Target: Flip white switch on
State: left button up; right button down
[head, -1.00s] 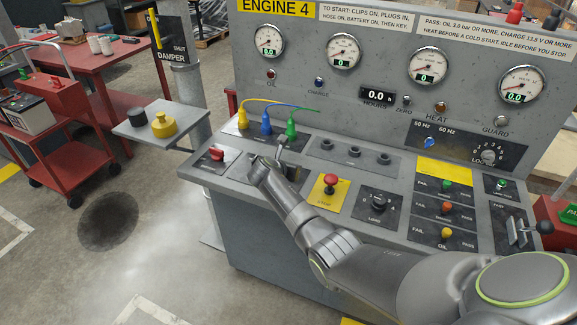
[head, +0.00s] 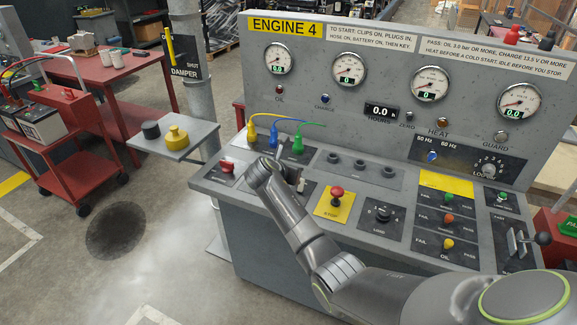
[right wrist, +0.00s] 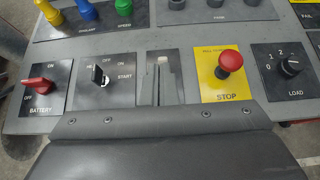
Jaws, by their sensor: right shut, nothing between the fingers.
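The white switch (right wrist: 162,61) is a small pale lever on a dark plate marked ON, between the key switch and the yellow STOP plate. In the head view the white switch (head: 300,185) shows just right of my right wrist. My right gripper (right wrist: 159,84) is shut and empty, its fingers over the lower part of the switch plate, with the white tip just beyond them. I cannot tell whether they touch it. In the head view my right gripper (head: 279,168) is partly hidden by its own wrist. The lever's lower part is hidden. My left gripper is not in view.
The key switch (right wrist: 100,76) and red battery switch (right wrist: 38,86) are to the left. The red STOP button (right wrist: 229,64) and load knob (right wrist: 289,67) are to the right. Yellow, blue and green plugs (head: 274,137) stand behind. A side shelf (head: 190,150) holds two caps.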

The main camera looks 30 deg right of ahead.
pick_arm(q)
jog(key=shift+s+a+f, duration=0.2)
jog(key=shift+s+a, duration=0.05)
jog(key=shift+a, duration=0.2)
pick_arm(e)
jog(key=shift+s+a+r, duration=0.2)
jog(key=shift+a+r, duration=0.05)
jog(key=shift+r, duration=0.4)
jog(key=shift+s+a+r, duration=0.15)
jog(key=shift+a+r, duration=0.05)
jog(key=shift+r, duration=0.4)
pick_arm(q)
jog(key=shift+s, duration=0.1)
pick_arm(e)
jog(key=shift+s, duration=0.1)
